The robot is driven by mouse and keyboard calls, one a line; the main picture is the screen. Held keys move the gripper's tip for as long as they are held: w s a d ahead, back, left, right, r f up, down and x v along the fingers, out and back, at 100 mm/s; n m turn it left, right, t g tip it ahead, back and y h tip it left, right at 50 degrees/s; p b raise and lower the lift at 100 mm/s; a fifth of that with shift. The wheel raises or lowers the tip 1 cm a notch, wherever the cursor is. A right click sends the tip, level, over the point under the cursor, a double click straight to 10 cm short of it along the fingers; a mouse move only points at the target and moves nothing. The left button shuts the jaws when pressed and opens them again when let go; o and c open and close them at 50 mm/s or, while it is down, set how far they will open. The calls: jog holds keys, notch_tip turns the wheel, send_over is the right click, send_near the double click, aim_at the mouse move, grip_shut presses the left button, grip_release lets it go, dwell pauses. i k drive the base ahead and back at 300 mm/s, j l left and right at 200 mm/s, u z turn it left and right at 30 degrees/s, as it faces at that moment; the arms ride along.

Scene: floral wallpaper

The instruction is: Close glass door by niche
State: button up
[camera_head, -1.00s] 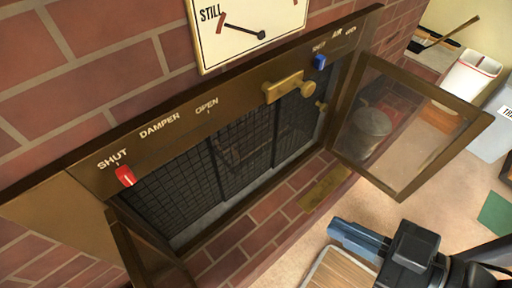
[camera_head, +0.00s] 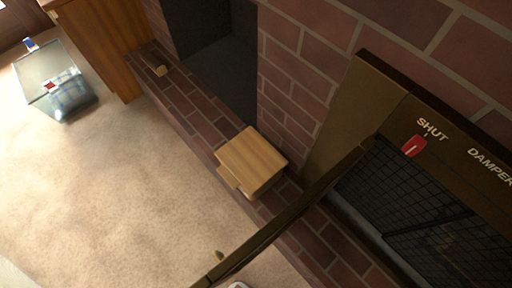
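The glass door (camera_head: 290,218) by the niche stands open, swung out from the left side of the brass fireplace frame (camera_head: 365,108). I see it nearly edge-on, as a thin dark brass bar running down and left from the frame, so its glass hardly shows. A small brass knob (camera_head: 218,255) shows near its outer end. The dark niche (camera_head: 212,65) is in the brick wall, left of the fireplace. The dark mesh screen (camera_head: 420,215) shows inside the fireplace opening.
A wooden box (camera_head: 252,160) sits on the brick hearth ledge (camera_head: 190,115) between niche and door. A glass-like container (camera_head: 50,75) stands far left by a wooden cabinet (camera_head: 105,40). The carpet (camera_head: 120,190) is clear.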

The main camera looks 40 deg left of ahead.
aim_at(228, 267)
jog(key=l+u, duration=0.2)
jog(key=l, duration=0.25)
jog(key=k+l+u, duration=0.2)
jog(key=l, duration=0.2)
jog(key=l+u, duration=0.2)
jog(key=l, duration=0.25)
jog(key=k+j+u, duration=0.1)
jog(key=u, duration=0.35)
jog(key=j+u, duration=0.3)
jog(key=u, duration=0.2)
jog(key=i+j+u, duration=0.2)
jog(key=u, duration=0.2)
